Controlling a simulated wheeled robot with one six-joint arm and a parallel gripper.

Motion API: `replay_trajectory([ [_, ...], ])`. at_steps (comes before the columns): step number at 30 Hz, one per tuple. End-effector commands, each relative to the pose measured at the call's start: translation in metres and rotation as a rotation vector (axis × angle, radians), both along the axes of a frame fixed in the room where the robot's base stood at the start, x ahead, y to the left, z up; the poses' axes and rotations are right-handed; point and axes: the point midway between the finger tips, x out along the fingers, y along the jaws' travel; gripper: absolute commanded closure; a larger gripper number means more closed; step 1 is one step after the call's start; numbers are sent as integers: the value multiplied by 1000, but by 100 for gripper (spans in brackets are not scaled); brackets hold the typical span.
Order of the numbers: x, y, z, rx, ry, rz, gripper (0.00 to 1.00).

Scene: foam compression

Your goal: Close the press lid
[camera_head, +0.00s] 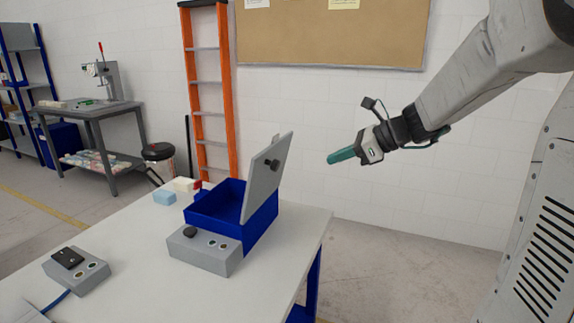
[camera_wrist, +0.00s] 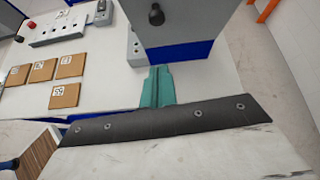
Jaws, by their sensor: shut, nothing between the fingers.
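The press is a dark blue box (camera_head: 261,226) on the white table, with a grey control unit (camera_head: 203,252) at its front. Its grey lid (camera_head: 263,180) stands open, nearly upright and leaning outward at the right side, with a small black knob on its face. In the wrist view the lid (camera_wrist: 190,22) fills the top middle, ahead of the fingers. My gripper (camera_head: 333,158), with teal fingers, is shut and empty in the air to the right of the lid, apart from it. The teal fingers (camera_wrist: 158,72) also show in the wrist view.
Foam blocks (camera_head: 165,197) lie behind the press on the white table (camera_head: 120,275). A grey switch box (camera_head: 76,270) sits at the front left. The wrist view shows several numbered brown tiles (camera_wrist: 64,95). An orange ladder (camera_head: 187,90) leans at the wall.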

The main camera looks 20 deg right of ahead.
Motion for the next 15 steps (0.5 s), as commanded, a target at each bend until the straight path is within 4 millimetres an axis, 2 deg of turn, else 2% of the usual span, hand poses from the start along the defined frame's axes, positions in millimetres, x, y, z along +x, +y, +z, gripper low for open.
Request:
replay_trajectory([
  [8, 9, 10, -7, 56, 50, -47, 100],
  [15, 37, 42, -32, 55, 50, -42, 100],
])
